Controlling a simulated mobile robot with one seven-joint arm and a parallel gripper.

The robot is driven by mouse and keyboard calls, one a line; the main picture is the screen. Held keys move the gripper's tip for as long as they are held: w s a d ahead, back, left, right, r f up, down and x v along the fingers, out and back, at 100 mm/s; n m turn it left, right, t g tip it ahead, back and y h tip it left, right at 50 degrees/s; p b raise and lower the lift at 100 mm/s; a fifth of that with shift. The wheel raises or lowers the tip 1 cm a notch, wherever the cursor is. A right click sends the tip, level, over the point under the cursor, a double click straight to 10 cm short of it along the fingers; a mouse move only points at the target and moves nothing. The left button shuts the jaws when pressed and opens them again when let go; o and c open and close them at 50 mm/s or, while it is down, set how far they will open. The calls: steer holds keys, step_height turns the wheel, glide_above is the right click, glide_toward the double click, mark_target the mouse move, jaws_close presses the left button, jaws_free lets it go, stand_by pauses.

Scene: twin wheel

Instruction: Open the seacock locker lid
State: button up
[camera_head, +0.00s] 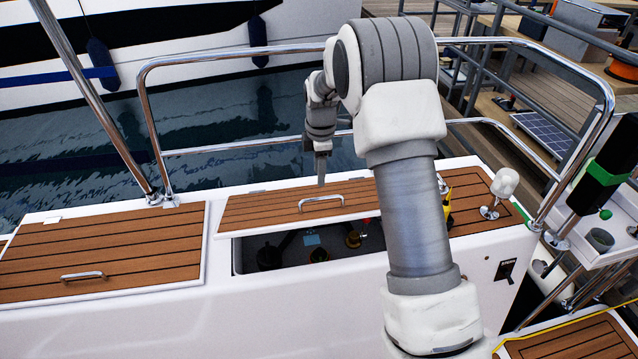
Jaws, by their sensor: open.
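My gripper (321,181) points down over the lid, just behind the handle in the picture. It is open; I cannot tell whether it touches the lid. My arm hides the lid's right part and the locker's right end.
A closed teak lid (100,252) with its own handle lies to the left. A metal rail (230,56) runs behind the lids, with water beyond. A white-knobbed lever (503,184) and a yellow object (447,206) stand to the right of my arm.

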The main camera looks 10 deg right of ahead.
step_height(320, 180, up, 10)
steer(key=p, duration=0.1)
steer(key=shift+s+f, duration=0.25)
steer(key=shift+s, duration=0.1)
